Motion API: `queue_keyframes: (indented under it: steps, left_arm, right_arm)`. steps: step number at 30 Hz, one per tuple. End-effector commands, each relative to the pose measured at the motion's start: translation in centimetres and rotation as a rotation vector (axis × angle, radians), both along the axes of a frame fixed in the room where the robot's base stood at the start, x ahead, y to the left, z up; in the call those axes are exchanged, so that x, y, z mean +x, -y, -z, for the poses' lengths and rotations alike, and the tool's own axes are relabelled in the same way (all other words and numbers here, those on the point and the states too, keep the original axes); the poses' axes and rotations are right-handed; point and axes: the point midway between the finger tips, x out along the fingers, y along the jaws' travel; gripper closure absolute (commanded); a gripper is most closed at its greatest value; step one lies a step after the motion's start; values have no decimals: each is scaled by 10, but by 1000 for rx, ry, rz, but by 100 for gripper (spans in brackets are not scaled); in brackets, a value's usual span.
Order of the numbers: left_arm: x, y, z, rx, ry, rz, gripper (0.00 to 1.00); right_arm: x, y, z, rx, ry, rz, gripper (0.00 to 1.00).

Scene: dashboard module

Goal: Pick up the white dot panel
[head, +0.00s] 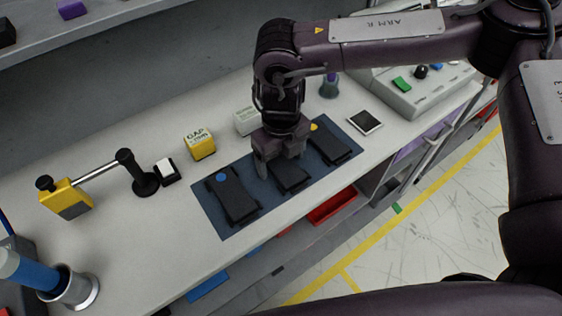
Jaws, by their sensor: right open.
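Several black panels lie in a row on a dark blue mat (229,230) on the pale workbench. The left panel (236,201) carries a blue dot, and the right panel (334,148) carries a yellow dot. My right gripper (281,168) points down over the middle panel (293,180), its fingers open at that panel's far end. The gripper covers that end, so I cannot see a white dot there. I cannot tell whether the fingers touch the panel. My left gripper is out of view.
A yellow box (200,145) and a pale box (246,122) stand behind the mat. A yellow tool with a rod (68,199) is at left. A grey control box (416,90) and a small framed tile (365,122) lie right.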

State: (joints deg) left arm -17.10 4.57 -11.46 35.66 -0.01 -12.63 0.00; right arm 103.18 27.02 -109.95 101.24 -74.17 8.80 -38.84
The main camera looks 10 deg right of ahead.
Motion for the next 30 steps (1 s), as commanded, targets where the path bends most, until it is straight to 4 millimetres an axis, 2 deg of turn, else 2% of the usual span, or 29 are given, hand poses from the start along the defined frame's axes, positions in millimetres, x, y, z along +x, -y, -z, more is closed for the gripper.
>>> queue_keyframes:
  steps: [5,16,25,30]
  left_arm:
    - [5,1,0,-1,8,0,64]
    - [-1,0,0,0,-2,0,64]
    - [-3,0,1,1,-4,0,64]
    - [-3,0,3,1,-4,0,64]
  right_arm:
    - [0,0,0,0,0,0,22]
    - [0,0,0,0,0,-1,70]
    - [0,0,-2,1,0,-1,72]
    - [0,-1,-14,1,1,-1,72]
